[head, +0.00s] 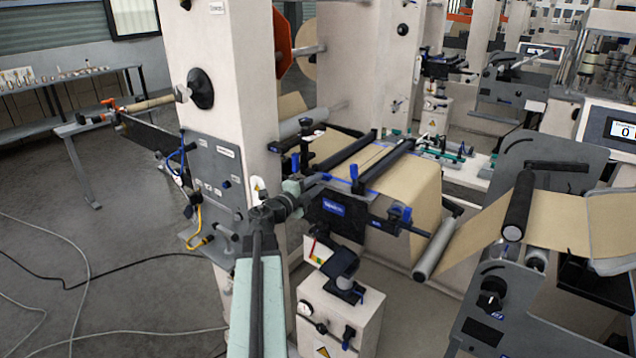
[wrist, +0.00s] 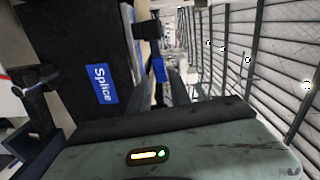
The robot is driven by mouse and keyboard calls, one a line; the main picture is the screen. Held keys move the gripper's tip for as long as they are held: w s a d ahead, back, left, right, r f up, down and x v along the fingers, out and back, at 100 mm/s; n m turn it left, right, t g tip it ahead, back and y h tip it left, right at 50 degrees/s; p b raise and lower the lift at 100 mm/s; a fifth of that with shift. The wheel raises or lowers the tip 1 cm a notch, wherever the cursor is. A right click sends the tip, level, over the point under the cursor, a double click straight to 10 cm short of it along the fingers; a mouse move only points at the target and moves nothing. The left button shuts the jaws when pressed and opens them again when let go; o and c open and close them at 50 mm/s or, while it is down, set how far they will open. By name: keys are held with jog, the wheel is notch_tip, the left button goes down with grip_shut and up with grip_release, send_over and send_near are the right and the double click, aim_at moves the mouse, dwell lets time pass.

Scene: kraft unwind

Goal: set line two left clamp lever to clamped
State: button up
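The splice unit with a blue "Splice" label (head: 333,207) stands in front of my arm in the head view. The label also shows in the wrist view (wrist: 101,84). Blue clamp levers stand at its near side, one at the middle (head: 354,175) and one at the right (head: 407,214). I cannot tell for sure which is the line two left clamp lever, or its setting. In the wrist view a blue lever (wrist: 160,69) shows just beyond my gripper (wrist: 163,88). The two dark fingers are apart with a gap between them. Contact with the lever cannot be told.
Brown kraft web (head: 405,185) runs over the unit to a roller (head: 436,248). A white pillar (head: 225,90) with a grey panel (head: 208,165) rises left of my arm. A white cabinet (head: 340,315) stands below the unit. Cables lie on the open floor at left.

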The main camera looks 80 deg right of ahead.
jog(key=shift+n, duration=0.6)
grip_shut()
jog(key=w+a+r+n+y+p, duration=0.35)
jog(key=a+r+n+p, duration=0.25)
jog(key=r+n+p, duration=0.7)
jog(key=s+d+f+n+b, duration=0.3)
jog(key=s+d+f+b, duration=0.1)
jog(key=d+f, duration=0.4)
jog(key=shift+d+f+t+h+b, duration=0.35)
jog(key=shift+f+t+h, duration=0.1)
jog(key=shift+f, duration=0.55)
jog(key=shift+s, duration=0.1)
